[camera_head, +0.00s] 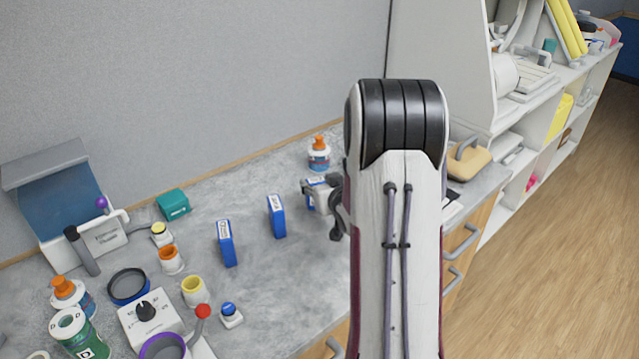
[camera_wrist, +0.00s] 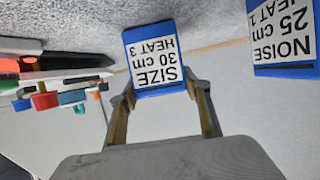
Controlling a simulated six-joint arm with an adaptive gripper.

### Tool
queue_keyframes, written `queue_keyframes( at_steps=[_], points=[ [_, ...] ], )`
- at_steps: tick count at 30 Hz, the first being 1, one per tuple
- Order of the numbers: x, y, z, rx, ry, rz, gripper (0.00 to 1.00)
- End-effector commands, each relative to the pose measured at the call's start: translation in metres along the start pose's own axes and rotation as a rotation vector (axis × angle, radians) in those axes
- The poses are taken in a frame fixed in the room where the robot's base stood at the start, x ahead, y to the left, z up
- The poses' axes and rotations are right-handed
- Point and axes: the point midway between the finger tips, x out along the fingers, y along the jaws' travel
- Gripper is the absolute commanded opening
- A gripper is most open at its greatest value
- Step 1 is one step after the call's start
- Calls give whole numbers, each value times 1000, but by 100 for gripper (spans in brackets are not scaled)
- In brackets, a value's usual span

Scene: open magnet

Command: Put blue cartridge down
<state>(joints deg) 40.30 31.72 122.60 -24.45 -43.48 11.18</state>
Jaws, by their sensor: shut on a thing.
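My gripper (camera_head: 322,192) is shut on a blue cartridge (camera_head: 333,180) over the back of the grey counter, partly hidden by my arm. In the wrist view the held cartridge (camera_wrist: 158,58), with a white label reading SIZE 30 cm HEAT 3, sits between the two fingertips of my gripper (camera_wrist: 163,92). I cannot tell whether it touches the counter. Two more blue cartridges stand to the left, a nearer one (camera_head: 227,243) and a farther one (camera_head: 276,216). One blue cartridge labelled NOISE 25 cm HEAT 1 (camera_wrist: 282,38) shows beside the held one in the wrist view.
An orange-capped bottle (camera_head: 319,154) stands behind my gripper by the wall. A teal box (camera_head: 173,204), a yellow cup (camera_head: 194,291) and a knob box (camera_head: 150,318) are to the left. The counter (camera_head: 285,290) is clear in front of the standing cartridges.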

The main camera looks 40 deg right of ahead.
Motion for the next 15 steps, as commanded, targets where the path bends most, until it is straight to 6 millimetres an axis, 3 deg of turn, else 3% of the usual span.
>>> queue_keyframes(
  at_steps=[12, 13, 15],
  points=[
    [1, 0, 3, 0, -1, 0, 25],
    [1, 0, 3, 0, -1, 0, 53],
    [1, 0, 3, 0, -1, 0, 64]
  ],
)
